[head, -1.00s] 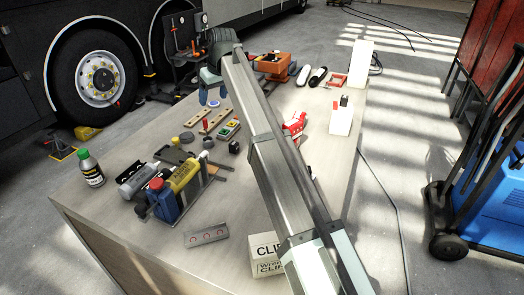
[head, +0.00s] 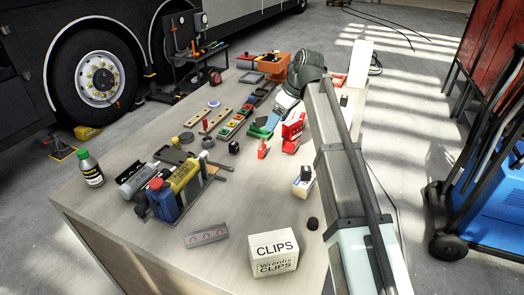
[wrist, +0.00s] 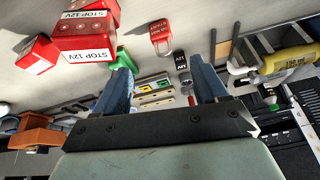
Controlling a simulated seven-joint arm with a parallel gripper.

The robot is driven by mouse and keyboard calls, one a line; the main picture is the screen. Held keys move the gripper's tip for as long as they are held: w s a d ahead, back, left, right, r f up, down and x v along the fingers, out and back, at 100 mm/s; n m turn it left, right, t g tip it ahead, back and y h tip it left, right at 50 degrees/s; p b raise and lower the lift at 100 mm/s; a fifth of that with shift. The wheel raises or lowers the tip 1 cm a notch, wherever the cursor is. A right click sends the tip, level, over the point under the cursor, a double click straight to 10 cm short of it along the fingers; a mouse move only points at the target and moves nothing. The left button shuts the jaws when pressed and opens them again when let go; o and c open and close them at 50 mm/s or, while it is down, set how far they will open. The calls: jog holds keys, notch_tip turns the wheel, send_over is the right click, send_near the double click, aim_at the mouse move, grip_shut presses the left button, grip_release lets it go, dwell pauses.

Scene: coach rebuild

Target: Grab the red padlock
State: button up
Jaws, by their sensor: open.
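In the head view a small red shape (head: 262,150), which appears to be the padlock, stands on the table in front of the red boxes. My gripper (wrist: 161,78) is open, with its two blue fingers apart and no object held. The padlock lies beyond the fingertips, in line with the gap between them and apart from both. In the head view my gripper (head: 270,120) is just behind the padlock, its fingers partly hidden.
Red STOP 12V boxes (wrist: 85,35) are close on the wrist view's left. A green object (wrist: 122,60) is by the left finger and a small black block (wrist: 181,62) by the right.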

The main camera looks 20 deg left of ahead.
aim_at(263, 146)
jog(key=a+f, duration=0.1)
jog(key=f, duration=0.3)
jog(key=a+f+n, duration=0.1)
jog(key=a+f, duration=0.1)
jog(key=f, duration=0.2)
jog(key=a+f+n, duration=0.1)
jog(key=a+f, duration=0.1)
jog(key=f, duration=0.2)
jog(key=shift+a+f, duration=0.2)
jog(key=shift+f, duration=0.15)
jog(key=c, duration=1.1)
